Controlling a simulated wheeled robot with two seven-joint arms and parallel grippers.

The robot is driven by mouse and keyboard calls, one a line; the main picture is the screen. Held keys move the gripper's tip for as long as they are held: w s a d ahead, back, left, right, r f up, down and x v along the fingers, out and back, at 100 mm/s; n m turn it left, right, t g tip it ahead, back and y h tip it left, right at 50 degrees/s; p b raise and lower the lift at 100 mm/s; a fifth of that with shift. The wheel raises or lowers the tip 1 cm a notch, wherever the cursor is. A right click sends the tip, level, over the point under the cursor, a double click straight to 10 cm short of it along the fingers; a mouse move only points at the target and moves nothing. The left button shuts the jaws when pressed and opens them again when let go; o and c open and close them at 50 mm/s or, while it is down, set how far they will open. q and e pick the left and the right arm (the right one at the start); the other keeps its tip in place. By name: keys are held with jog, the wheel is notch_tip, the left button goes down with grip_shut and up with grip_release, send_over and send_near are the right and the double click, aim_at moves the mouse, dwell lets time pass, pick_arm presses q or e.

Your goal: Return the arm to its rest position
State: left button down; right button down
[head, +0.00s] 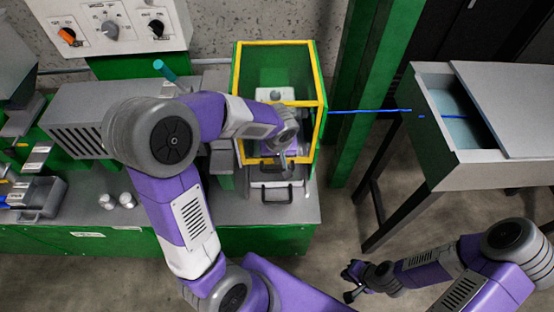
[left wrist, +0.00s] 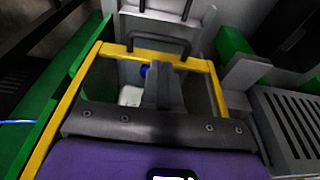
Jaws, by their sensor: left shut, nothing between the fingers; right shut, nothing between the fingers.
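My left arm reaches over the green bench to the yellow-framed enclosure (head: 320,75). My left gripper (head: 283,162) is shut and empty at the enclosure's front opening, close to a black handle (head: 277,193). In the left wrist view its closed fingers (left wrist: 161,75) point toward the yellow frame (left wrist: 88,80) and a dark handle (left wrist: 158,38); I cannot tell whether they touch. My right gripper (head: 350,281) is shut and empty, low above the floor at the lower right. The blue cable (head: 365,111) runs from the enclosure's right side to the grey box.
The grey box (head: 485,170) on dark legs stands at the right, with a partly open top. A green post (head: 365,80) rises between it and the enclosure. A teal-handled lever (head: 165,70) and a control panel (head: 120,27) are at the left. Open floor lies between bench and box.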

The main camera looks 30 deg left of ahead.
pick_arm(q)
jog(key=p+v, duration=0.1)
jog(key=v, duration=0.4)
jog(key=shift+w+r, duration=0.1)
jog(key=shift+r, duration=0.05)
jog(key=s+d+f+m+h, duration=0.1)
jog(key=s+d+f, duration=0.3)
jog(key=f, duration=0.5)
jog(key=s+d+f+m+g+h, duration=0.1)
jog(key=s+d+f, duration=0.4)
jog(key=f, duration=0.5)
jog(key=s+d+f+m+h, duration=0.1)
jog(key=s+d+f+h, duration=0.2)
jog(key=f, duration=0.6)
jog(key=shift+s+d+f+g+h, duration=0.3)
jog(key=shift+s+d+g, duration=0.1)
jog(key=shift+s+d, duration=0.35)
jog(key=shift+w, duration=0.1)
